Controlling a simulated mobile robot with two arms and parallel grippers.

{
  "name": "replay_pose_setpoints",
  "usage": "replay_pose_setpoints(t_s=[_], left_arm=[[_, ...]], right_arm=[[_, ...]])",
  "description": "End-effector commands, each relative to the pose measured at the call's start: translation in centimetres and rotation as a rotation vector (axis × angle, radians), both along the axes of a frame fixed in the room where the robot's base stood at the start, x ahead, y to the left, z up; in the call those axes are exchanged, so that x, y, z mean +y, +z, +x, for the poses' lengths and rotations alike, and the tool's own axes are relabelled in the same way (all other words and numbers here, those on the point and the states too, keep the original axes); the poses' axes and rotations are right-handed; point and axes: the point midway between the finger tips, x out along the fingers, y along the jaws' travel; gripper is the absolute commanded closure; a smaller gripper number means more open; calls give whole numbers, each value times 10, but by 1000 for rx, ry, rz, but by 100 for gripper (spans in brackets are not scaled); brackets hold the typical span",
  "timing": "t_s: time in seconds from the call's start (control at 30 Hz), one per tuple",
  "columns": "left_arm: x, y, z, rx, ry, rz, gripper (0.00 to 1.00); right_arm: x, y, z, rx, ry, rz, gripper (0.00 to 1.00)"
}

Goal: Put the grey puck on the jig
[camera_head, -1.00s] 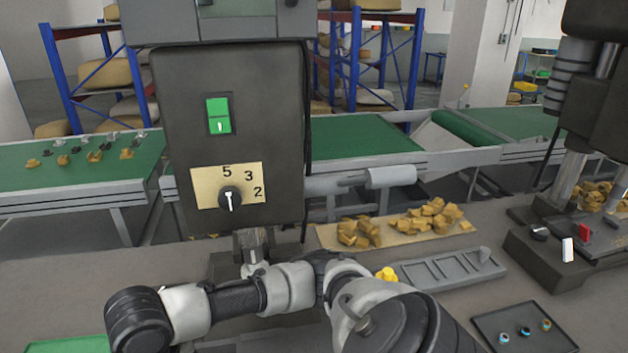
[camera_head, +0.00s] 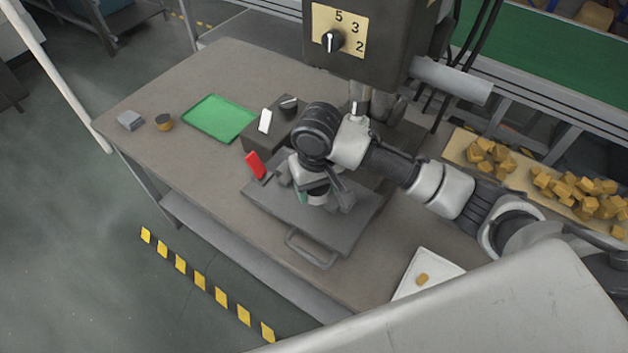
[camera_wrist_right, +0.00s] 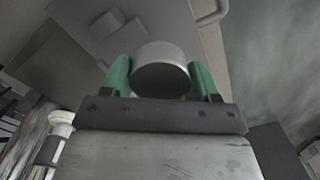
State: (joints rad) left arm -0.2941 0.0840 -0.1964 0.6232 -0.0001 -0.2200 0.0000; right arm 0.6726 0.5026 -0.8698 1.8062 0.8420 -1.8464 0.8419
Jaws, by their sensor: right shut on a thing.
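My right gripper (camera_head: 316,193) is over a dark grey plate (camera_head: 345,232) with a front handle. In the right wrist view its green fingers (camera_wrist_right: 161,80) are shut on the grey puck (camera_wrist_right: 160,66), one on each side. The puck is a short, smooth cylinder. In the head view the wrist and fingers partly cover it. Raised grey blocks (camera_wrist_right: 106,24) on the plate, seen beyond the puck in the wrist view, look like the jig. I cannot tell whether the puck touches the plate. My left gripper is not in view.
A red lever (camera_head: 255,165) stands at the plate's left, near a dark box with a white lever (camera_head: 265,121). A green mat (camera_head: 217,118), a brown-sided puck (camera_head: 164,123) and a grey block (camera_head: 130,120) lie left. A white tray (camera_head: 437,262) is right. The machine head (camera_head: 380,45) stands behind.

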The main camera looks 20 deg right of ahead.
Motion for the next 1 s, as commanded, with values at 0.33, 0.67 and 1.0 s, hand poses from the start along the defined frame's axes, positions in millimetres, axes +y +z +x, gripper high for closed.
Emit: replay_pose_setpoints(t_s=[0.33,0.67,1.0], left_arm=[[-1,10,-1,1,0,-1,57],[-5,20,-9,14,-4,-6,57],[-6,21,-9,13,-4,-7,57]], right_arm=[[-8,-30,53,-1,0,1,70],[-9,-62,57,2,1,1,70],[-9,-75,57,-2,2,1,70]])
